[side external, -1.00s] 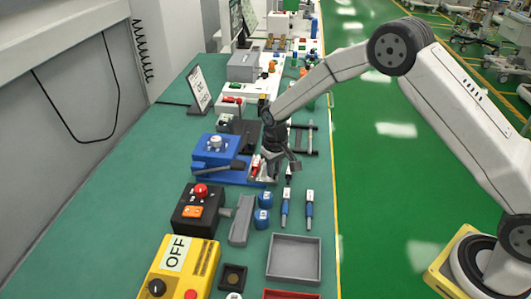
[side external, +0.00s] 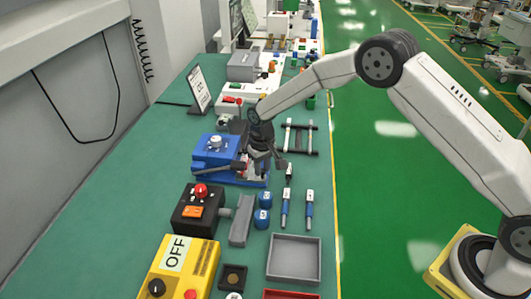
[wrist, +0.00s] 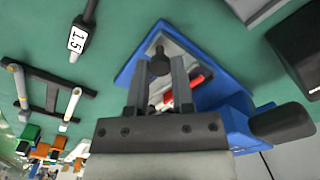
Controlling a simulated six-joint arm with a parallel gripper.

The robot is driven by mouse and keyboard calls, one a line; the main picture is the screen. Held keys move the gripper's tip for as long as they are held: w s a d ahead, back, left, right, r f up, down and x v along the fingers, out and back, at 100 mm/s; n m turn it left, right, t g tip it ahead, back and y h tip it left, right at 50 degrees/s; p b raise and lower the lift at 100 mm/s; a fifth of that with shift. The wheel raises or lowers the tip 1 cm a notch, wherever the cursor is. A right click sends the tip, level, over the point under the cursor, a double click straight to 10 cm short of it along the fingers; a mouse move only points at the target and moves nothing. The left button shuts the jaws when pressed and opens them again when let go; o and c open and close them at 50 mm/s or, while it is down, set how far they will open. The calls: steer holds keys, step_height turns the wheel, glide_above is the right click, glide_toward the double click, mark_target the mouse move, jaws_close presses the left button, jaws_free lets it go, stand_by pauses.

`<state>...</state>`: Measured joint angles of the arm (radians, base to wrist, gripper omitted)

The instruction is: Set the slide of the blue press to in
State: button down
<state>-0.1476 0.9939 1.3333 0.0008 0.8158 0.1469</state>
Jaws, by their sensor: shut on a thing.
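The blue press (side external: 215,150) stands on the green bench with a silver knob on top and a dark lever at its front. In the wrist view its blue body (wrist: 238,125) is at lower right. My gripper (side external: 263,168) is at the right end of the press, pointing down. In the wrist view my gripper (wrist: 160,68) has its two fingers on either side of a dark round knob (wrist: 159,63) on the pale slide area, shut on it. A red part (wrist: 193,84) shows just right of the fingers. The fingers hide part of the slide.
A black rack (side external: 301,138) stands right of the press. Two blue-handled tools (side external: 309,208), blue weights (side external: 262,218) and a black box with a red button (side external: 200,208) lie nearer the camera. A grey tray (side external: 294,258) is at the front.

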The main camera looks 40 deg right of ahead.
steer(key=shift+w+a, duration=0.2)
steer(key=shift+c, duration=2.4)
jaws_free()
steer(key=shift+r, duration=0.15)
steer(key=shift+r, duration=3.75)
